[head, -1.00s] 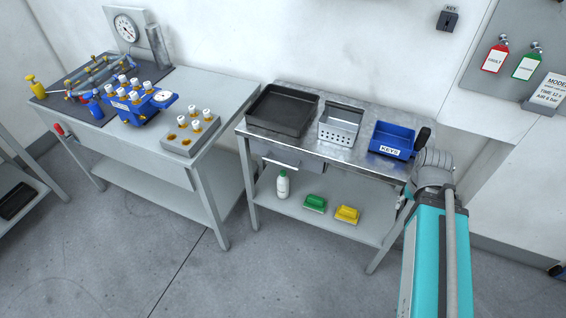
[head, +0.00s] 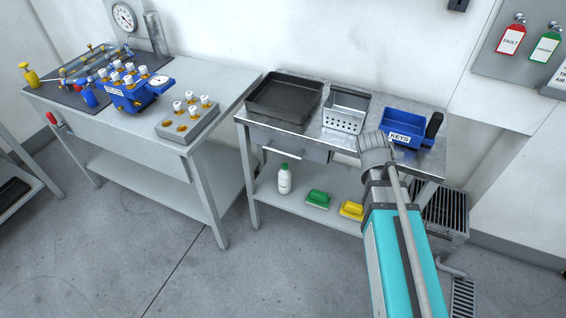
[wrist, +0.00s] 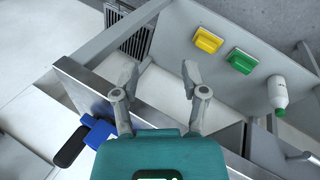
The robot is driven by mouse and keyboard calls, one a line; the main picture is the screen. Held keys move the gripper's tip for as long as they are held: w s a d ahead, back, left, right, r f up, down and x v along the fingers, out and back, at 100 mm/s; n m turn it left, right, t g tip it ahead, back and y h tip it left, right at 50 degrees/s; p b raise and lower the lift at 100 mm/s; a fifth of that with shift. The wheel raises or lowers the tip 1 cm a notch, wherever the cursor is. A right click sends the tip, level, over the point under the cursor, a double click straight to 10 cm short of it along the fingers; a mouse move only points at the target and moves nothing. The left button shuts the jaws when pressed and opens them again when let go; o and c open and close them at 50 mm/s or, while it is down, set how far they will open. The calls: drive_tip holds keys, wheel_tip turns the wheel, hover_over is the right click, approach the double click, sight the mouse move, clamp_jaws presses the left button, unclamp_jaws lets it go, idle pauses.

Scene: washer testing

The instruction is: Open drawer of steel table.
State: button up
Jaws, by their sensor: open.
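The steel table (head: 345,155) stands in the middle of the head view. Its drawer (head: 312,152) is under the left half of the top and looks shut, with a bar handle (head: 280,155) on its front. In the wrist view the drawer front (wrist: 266,150) and its handle (wrist: 303,157) are at the lower right. My gripper (wrist: 159,75) is open and empty, its two fingers apart over the table's front side, to the left of the handle in that view. In the head view my arm hides the gripper.
On the table stand a black tray (head: 262,99), a perforated metal basket (head: 343,122) and a blue KEYS bin (head: 392,138). The lower shelf holds a white bottle (head: 284,180), a green brush (head: 317,198) and a yellow one (head: 351,209). A workbench (head: 215,85) stands left.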

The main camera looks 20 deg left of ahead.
drive_tip(key=w+a+f+n+t+h+b, duration=0.1)
drive_tip(key=w+a+f+n+t+b, duration=0.15)
drive_tip(key=a+b, duration=0.2)
drive_tip(key=w+a+f+n+t+h+b, duration=0.1)
drive_tip(key=w+a+f+h+b, duration=0.15)
drive_tip(key=a, duration=0.35)
drive_tip(key=n+t+b, duration=0.6)
drive_tip(key=t+b, duration=0.5)
drive_tip(key=b, duration=0.6)
approach(282, 152)
drive_tip(key=v, duration=0.4)
drive_tip(key=shift+w+f, duration=0.15)
drive_tip(key=shift+f, duration=0.15)
drive_tip(key=shift+w, duration=0.1)
drive_tip(key=x, duration=1.3)
drive_tip(key=shift+w+d+f, duration=0.1)
drive_tip(key=shift+w+d, duration=0.1)
drive_tip(key=shift+w, duration=0.15)
clamp_jaws()
